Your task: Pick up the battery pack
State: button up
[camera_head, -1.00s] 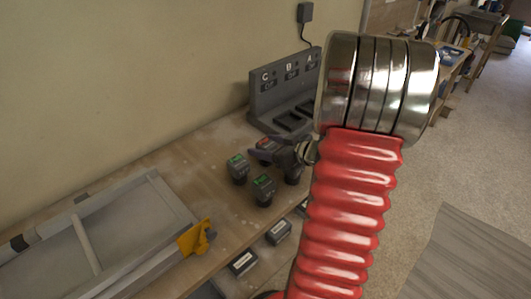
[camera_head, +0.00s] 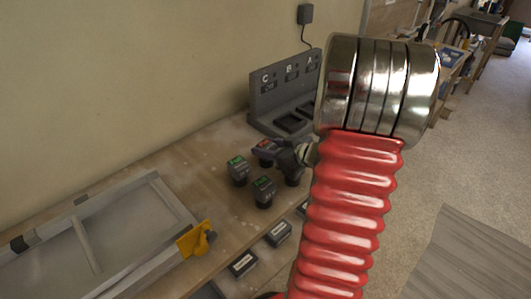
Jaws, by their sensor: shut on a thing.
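A dark battery pack with a red label (camera_head: 264,145) stands on the wooden bench, close in front of the charging station. My gripper (camera_head: 268,152) is shut on this pack from the right side; the fingers partly hide it. Two more dark packs with green labels, one at the left (camera_head: 238,170) and one nearer (camera_head: 263,191), stand on the bench in front of the gripper. My red ribbed arm covers the right of the view. I cannot tell whether the held pack is off the bench.
The grey charging station (camera_head: 262,98) marked C, B and A stands against the wall, partly behind my arm. A grey framed panel (camera_head: 120,245) with a yellow clamp (camera_head: 196,239) lies at the left. Labelled dark blocks (camera_head: 243,262) sit along the bench's front.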

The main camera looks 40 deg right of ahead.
notch_tip(320, 180, up, 10)
jog(key=shift+r, duration=0.1)
dwell(0.6)
dwell(0.5)
